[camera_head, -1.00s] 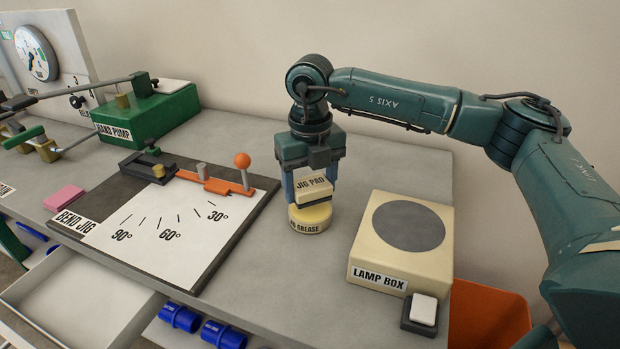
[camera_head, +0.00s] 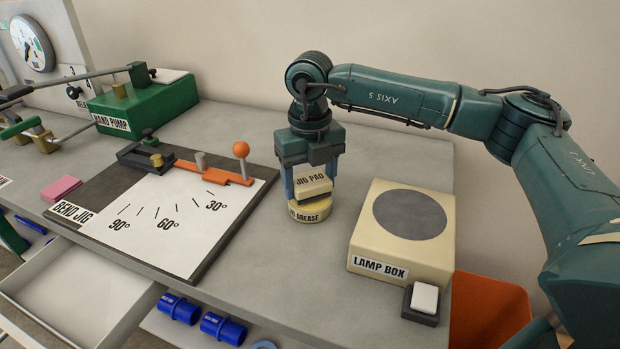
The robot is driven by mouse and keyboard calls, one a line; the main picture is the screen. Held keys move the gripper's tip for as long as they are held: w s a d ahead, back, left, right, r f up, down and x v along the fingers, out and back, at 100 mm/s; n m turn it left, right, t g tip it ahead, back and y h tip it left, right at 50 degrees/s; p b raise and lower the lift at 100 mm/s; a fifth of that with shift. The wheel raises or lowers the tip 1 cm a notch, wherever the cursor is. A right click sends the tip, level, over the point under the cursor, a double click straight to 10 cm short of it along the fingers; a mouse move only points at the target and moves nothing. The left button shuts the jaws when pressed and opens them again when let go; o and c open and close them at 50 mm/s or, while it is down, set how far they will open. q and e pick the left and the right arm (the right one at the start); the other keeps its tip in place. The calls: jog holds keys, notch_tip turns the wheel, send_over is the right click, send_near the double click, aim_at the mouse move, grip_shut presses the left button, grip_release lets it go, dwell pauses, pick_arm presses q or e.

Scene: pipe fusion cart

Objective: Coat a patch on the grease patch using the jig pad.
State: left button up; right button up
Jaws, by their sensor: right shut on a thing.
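The jig pad (camera_head: 312,184) is a small cream block with a dark lower layer and a "JIG PAD" label. My right gripper (camera_head: 312,178) is shut on it, pointing down. The pad sits right over the round cream grease tin (camera_head: 311,211), whose label partly reads "GREASE". The pad appears to touch the tin's top, but I cannot be sure. The tin's upper face, and any grease patch on it, is hidden by the pad and fingers. My left gripper is not in view.
The bend jig (camera_head: 165,228) with its orange lever lies left of the tin. The lamp box (camera_head: 404,232) stands to the right, with a white switch (camera_head: 424,297) in front. A green hand pump (camera_head: 145,105) is at back left. Bare bench (camera_head: 290,285) lies in front of the tin.

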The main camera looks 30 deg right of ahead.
aim_at(310, 179)
jog(key=shift+f+b, duration=0.4)
jog(key=shift+f, duration=0.2)
dwell(1.1)
jog(key=shift+r+p, duration=2.4)
jog(key=shift+r, duration=1.2)
